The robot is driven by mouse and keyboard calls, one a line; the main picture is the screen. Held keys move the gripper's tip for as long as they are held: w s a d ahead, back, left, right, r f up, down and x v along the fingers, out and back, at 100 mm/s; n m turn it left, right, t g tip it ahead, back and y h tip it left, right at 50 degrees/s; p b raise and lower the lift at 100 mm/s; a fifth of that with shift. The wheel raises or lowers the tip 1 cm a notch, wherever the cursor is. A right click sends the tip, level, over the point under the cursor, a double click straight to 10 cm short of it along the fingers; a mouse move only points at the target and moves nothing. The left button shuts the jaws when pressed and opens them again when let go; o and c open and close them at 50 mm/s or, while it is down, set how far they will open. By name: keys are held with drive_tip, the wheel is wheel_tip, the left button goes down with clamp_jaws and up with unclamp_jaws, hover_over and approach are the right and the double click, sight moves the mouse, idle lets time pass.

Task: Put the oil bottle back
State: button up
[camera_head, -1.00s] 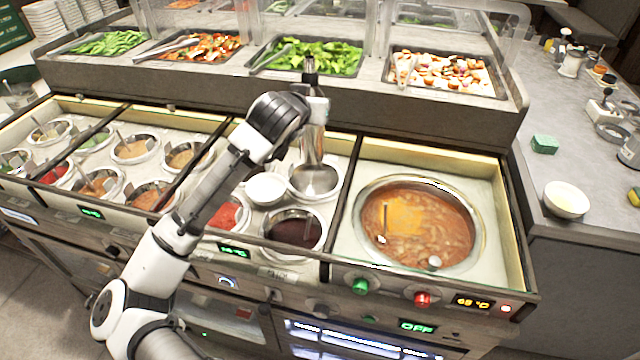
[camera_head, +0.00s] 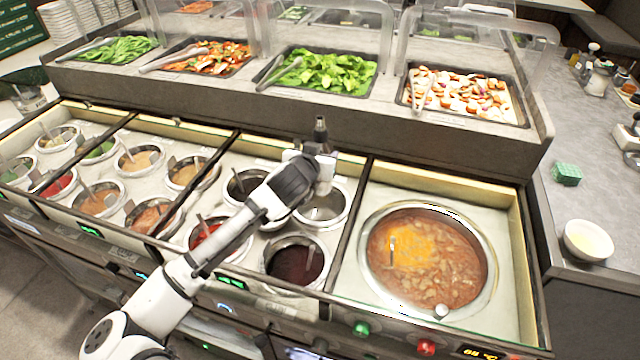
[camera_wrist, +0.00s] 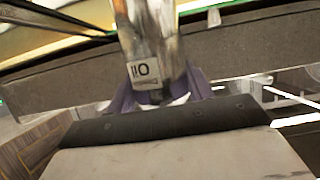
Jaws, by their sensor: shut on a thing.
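The oil bottle (camera_head: 320,130) is in my gripper (camera_head: 319,168); its dark spout points up in the head view. In the wrist view the clear, shiny bottle (camera_wrist: 150,45) shows a white label with "OIL" lettering. My gripper (camera_wrist: 163,95) is shut on its lower part there. In the head view the bottle and gripper are over an empty-looking metal well (camera_head: 325,210), at the right of the sauce section. My gripper and wrist hide most of the bottle's body and the well's back, so I cannot tell whether its base is inside.
A dark sauce well (camera_head: 295,262) is in front and a large soup pot (camera_head: 425,255) to the right. Several sauce wells with ladles lie left. The raised salad shelf (camera_head: 300,108) stands close behind. A grey side counter (camera_head: 600,190) is at the right.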

sight(317, 190)
wheel_tip(317, 190, down, 10)
drive_tip(key=shift+f+p, duration=0.1)
drive_tip(key=shift+p, duration=0.85)
drive_tip(key=shift+f, duration=0.1)
drive_tip(key=o, duration=1.4)
drive_tip(key=shift+o, duration=0.2)
